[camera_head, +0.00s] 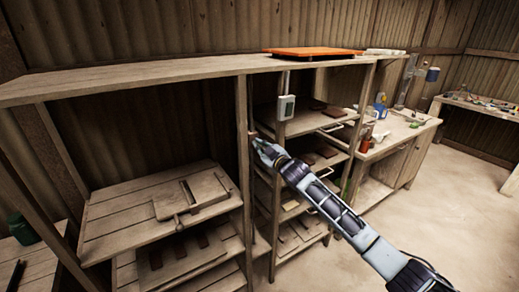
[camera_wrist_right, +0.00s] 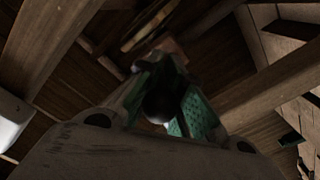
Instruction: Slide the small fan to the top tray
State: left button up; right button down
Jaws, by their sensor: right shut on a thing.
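My right gripper (camera_head: 262,146) is in front of the middle shelf bay, close to an upright post. In the right wrist view its fingers (camera_wrist_right: 160,105), with green pads, are shut on a dark rounded thing (camera_wrist_right: 158,103). Most of that thing is hidden by the fingers and shadow, and I cannot tell whether it is the small fan. No other thing is clearly a fan. Several tray-like boards with dark brown pieces lie on the shelves of this bay; the upper one (camera_head: 321,115) is right of the gripper. My left gripper is not in view.
An orange flat panel (camera_head: 314,51) lies on the long top board (camera_head: 140,76). A pale box (camera_head: 286,107) hangs on a post near my gripper. Wooden posts flank the bay. A cluttered bench (camera_head: 398,137) stands to the right; the floor (camera_head: 440,220) there is clear.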

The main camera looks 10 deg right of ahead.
notch_tip(320, 180, up, 4)
jog(key=p, duration=0.2)
jog(key=shift+d+r+p, duration=0.1)
jog(key=shift+p, duration=0.2)
notch_tip(320, 180, up, 5)
jog(key=p, duration=0.3)
jog(key=shift+f, duration=0.2)
pick_arm(q)
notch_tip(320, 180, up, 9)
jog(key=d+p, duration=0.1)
jog(key=p, duration=0.1)
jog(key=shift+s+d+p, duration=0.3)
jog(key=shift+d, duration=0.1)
pick_arm(e)
notch_tip(320, 180, up, 3)
jog(key=shift+r, duration=0.1)
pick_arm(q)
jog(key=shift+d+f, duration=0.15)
pick_arm(e)
jog(key=c, duration=1.7)
grip_release()
jog(key=shift+r, duration=0.1)
jog(key=shift+o, duration=0.8)
jog(key=shift+s+d, duration=0.1)
jog(key=shift+s, duration=0.2)
